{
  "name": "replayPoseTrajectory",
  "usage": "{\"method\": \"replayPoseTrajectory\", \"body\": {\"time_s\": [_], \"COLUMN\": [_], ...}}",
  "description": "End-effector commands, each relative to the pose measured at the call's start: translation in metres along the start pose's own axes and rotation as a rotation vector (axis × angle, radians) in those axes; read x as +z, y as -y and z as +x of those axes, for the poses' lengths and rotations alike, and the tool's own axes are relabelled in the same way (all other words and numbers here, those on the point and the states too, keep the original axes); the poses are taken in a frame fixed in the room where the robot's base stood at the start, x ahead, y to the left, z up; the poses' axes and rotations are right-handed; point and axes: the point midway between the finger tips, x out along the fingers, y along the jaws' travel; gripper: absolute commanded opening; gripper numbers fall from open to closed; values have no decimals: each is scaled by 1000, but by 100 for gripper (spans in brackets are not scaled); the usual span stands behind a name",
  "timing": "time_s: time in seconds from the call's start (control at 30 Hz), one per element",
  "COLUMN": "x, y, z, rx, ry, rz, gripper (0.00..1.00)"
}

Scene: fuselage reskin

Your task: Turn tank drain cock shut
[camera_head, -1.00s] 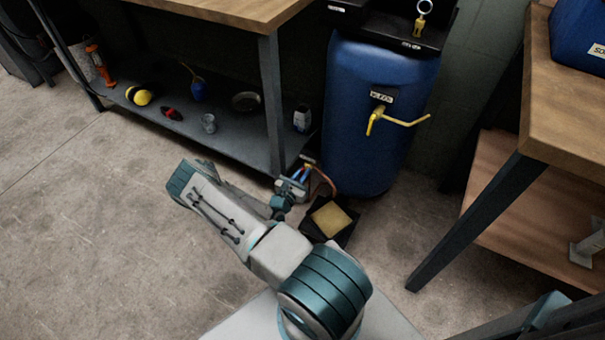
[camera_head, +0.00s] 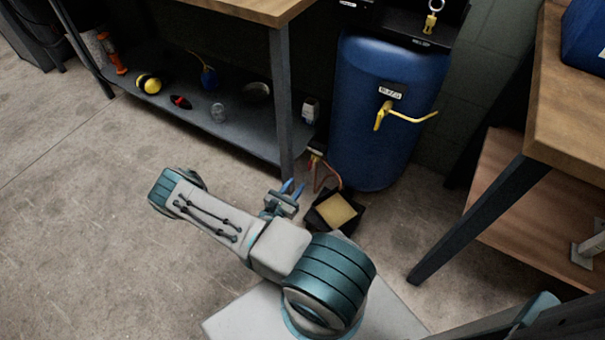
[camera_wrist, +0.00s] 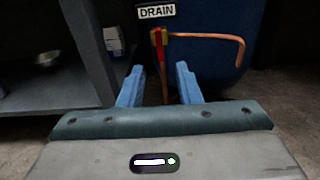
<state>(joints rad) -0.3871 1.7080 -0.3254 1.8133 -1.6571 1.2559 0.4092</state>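The blue tank (camera_head: 372,110) stands upright beside the workbench leg, with a yellow lever on its front. In the wrist view, a white DRAIN label (camera_wrist: 156,12) is above the drain cock (camera_wrist: 160,45), which has red and yellow-green parts. A copper-coloured pipe (camera_wrist: 205,37) runs right from it and bends down. In the head view the drain cock (camera_head: 317,160) is small, low at the tank's left side. My gripper (camera_wrist: 160,84) is open and empty. Its two blue fingers point toward the cock, which appears between and beyond them. No contact shows.
A black tray with a yellowish pad (camera_head: 336,210) lies on the floor right of my gripper. The workbench's lower shelf (camera_head: 240,130) holds several small items. Its dark leg (camera_head: 283,105) stands close to the cock. Another bench (camera_head: 490,210) is at right. Floor at left is clear.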

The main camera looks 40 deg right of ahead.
Motion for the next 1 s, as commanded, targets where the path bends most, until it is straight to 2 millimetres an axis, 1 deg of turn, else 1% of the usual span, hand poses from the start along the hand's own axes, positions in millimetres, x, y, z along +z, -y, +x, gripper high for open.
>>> {"method": "replayPoseTrajectory", "body": {"time_s": [0.03, 0.1, 0.27, 0.83, 0.93, 0.97, 1.0], "x": [1, 1, 0, 0, 8, 13, 22], "y": [0, 0, 0, 0, -2, -3, -5], "z": [-9, -18, -30, -31, -31, -31, -31], "rx": [2, 2, 0, -1, -17, -28, -47], "ry": [0, 0, 0, 0, 0, 0, -1], "rz": [-1, -1, -1, 0, 13, 21, 38], "gripper": [31, 31, 31, 31, 31, 31, 31]}}
